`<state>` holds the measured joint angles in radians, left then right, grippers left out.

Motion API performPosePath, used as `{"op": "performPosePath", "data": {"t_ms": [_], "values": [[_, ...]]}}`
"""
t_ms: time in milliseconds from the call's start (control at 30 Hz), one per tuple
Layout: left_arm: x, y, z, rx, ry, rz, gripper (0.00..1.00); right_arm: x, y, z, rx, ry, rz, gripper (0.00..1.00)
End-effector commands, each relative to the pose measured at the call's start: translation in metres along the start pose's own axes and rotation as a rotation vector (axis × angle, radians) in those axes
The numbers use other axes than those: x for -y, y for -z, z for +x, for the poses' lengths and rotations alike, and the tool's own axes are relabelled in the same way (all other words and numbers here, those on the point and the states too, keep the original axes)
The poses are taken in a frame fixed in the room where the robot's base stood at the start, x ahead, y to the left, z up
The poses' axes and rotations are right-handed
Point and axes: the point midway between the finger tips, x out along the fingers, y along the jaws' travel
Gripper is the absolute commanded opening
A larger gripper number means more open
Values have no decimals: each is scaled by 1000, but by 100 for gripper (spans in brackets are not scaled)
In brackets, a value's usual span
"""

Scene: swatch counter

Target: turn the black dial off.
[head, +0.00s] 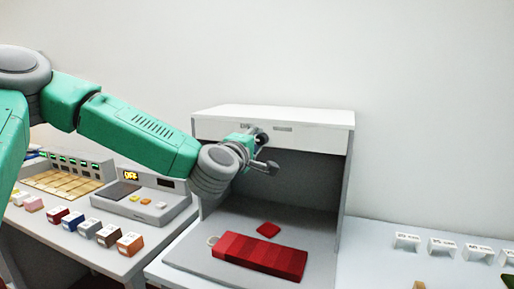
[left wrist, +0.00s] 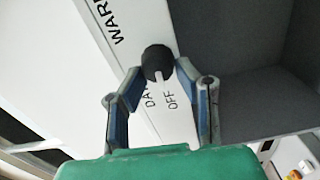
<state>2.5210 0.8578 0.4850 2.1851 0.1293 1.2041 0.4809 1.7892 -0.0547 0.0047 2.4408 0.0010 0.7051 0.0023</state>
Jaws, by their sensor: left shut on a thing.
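The black dial (left wrist: 158,60) sits on the white front panel (left wrist: 150,20) of the light booth. In the left wrist view it lies between my left gripper's fingertips (left wrist: 160,70), and the gripper is shut on it. A pale pointer mark on the dial is turned toward the lower labels, where "DAY" and "OFF" are printed. I cannot tell exactly which of the two it meets. In the head view my left gripper (head: 262,152) is at the booth's upper front panel (head: 300,132) and hides the dial. My right gripper is not in view.
Inside the booth, a strip of red swatches (head: 258,255) and a small red piece (head: 269,229) lie on the grey floor. To the left stand a device with a display (head: 145,195) and several coloured blocks (head: 90,227). Several labelled holders (head: 442,246) stand at the right.

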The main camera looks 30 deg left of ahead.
Motion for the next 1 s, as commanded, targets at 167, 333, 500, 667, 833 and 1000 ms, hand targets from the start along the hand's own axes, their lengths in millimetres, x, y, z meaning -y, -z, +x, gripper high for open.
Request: {"op": "performPosePath", "data": {"t_ms": [167,333,500,667,833,1000], "values": [[8,0,-1,0,15,-61,0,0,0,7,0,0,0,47],[9,0,-1,-1,17,-88,0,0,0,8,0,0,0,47],[9,0,-1,-1,18,-94,0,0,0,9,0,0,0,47],[9,0,-1,-1,19,-94,0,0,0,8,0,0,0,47],[9,0,-1,0,18,-93,47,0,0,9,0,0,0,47],[6,0,0,0,11,-93,47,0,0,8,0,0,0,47]]}}
